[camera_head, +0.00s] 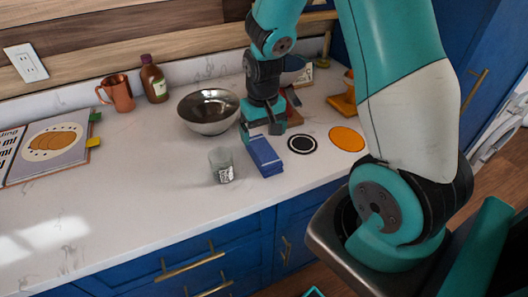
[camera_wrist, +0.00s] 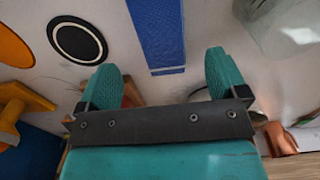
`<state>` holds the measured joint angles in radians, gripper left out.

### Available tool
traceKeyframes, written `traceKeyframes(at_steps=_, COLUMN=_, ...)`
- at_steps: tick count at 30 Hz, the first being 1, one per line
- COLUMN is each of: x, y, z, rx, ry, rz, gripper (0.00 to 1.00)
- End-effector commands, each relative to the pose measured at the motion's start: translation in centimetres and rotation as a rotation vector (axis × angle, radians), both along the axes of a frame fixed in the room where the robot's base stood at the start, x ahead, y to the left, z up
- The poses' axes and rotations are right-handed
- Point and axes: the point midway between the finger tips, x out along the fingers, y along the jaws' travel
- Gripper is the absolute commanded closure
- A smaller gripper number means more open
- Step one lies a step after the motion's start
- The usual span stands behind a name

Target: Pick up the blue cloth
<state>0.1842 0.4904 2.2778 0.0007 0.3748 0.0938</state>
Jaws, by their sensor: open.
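The blue cloth (camera_head: 265,157) is a folded rectangular block on the white counter, near its front edge. My gripper (camera_head: 263,130) points down at the cloth's far end and hides part of it. In the wrist view my gripper (camera_wrist: 164,72) is open, with one teal finger to each side of the cloth's line. The cloth (camera_wrist: 156,35) runs down from the top edge and its end shows between the fingertips. No contact is visible, and I cannot tell the exact height of the fingertips above the counter.
A glass (camera_head: 221,166) stands close left of the cloth. A steel bowl (camera_head: 208,110) is behind it. A black round coaster (camera_head: 302,144) and an orange disc (camera_head: 347,139) lie right. A copper mug (camera_head: 118,93), brown bottle (camera_head: 153,80) and open book (camera_head: 45,152) are farther left.

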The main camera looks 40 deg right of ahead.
Motion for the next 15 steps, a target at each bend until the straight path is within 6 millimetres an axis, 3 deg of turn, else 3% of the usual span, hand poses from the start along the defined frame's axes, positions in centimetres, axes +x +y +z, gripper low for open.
traceKeyframes(at_steps=8, x=-0.2, y=0.1, z=-2.1, rx=0.001, ry=0.003, rz=0.001, gripper=0.08)
traceKeyframes(at_steps=15, x=-0.6, y=0.3, z=-5.4, rx=0.001, ry=0.002, rz=0.0, gripper=0.08)
